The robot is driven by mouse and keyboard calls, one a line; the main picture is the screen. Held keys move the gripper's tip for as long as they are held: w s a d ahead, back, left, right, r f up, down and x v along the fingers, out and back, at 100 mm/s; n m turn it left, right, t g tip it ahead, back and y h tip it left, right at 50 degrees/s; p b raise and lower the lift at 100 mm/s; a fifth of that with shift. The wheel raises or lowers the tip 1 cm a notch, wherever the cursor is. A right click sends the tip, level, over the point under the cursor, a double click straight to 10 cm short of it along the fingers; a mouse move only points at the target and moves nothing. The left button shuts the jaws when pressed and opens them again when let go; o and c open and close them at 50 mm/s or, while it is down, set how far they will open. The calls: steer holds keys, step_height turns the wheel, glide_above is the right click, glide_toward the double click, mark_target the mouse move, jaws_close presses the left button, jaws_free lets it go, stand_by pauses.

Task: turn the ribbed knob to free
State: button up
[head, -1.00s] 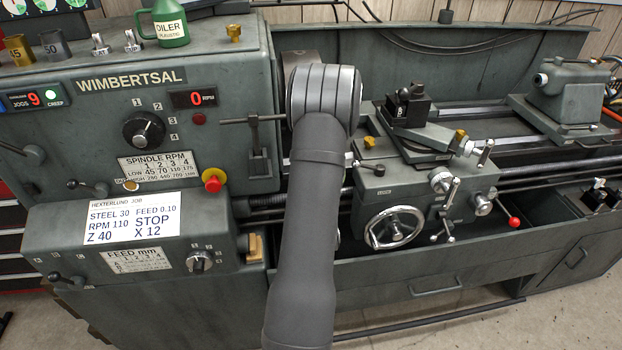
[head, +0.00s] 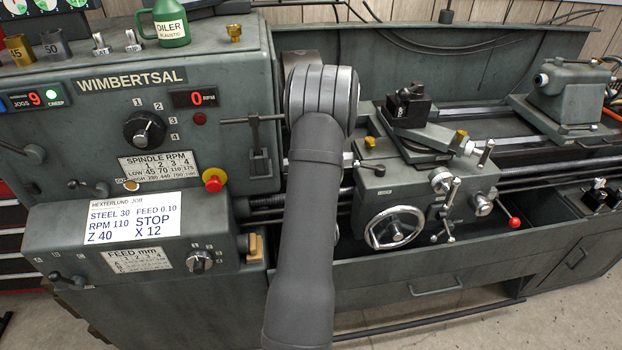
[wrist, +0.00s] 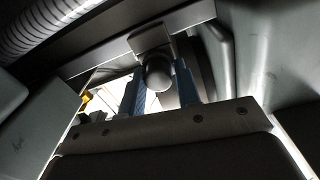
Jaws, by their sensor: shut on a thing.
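In the wrist view, my gripper (wrist: 159,92) has its two blue fingers on either side of a dark, round-ended knob (wrist: 158,73). It is shut on this knob. The knob sits below a flat metal bar, and part of it is hidden by the fingers. I cannot make out ribs on it or which way it is turned. In the head view, my arm hides both the gripper and this knob, in front of the lathe between the headstock (head: 85,110) and the carriage.
A ribbed cylinder (wrist: 60,22) crosses the top left of the wrist view, and grey walls close in on both sides. In the head view, the carriage (head: 425,195) with its handwheel (head: 397,228) stands right of my arm. A red button (head: 214,180) is on the left.

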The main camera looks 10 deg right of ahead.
steer(key=shift+d, duration=0.15)
steer(key=n, duration=0.4)
steer(key=shift+d+n, duration=0.1)
steer(key=shift+n, duration=0.3)
steer(key=n, duration=0.4)
steer(key=shift+n, duration=0.3)
steer(key=n, duration=0.4)
steer(key=shift+n, duration=0.3)
steer(key=shift+w+r+n, duration=0.1)
steer(key=shift+r+n, duration=0.05)
steer(key=shift+n, duration=1.75)
steer(key=o, duration=0.9)
steer(key=shift+s, duration=0.2)
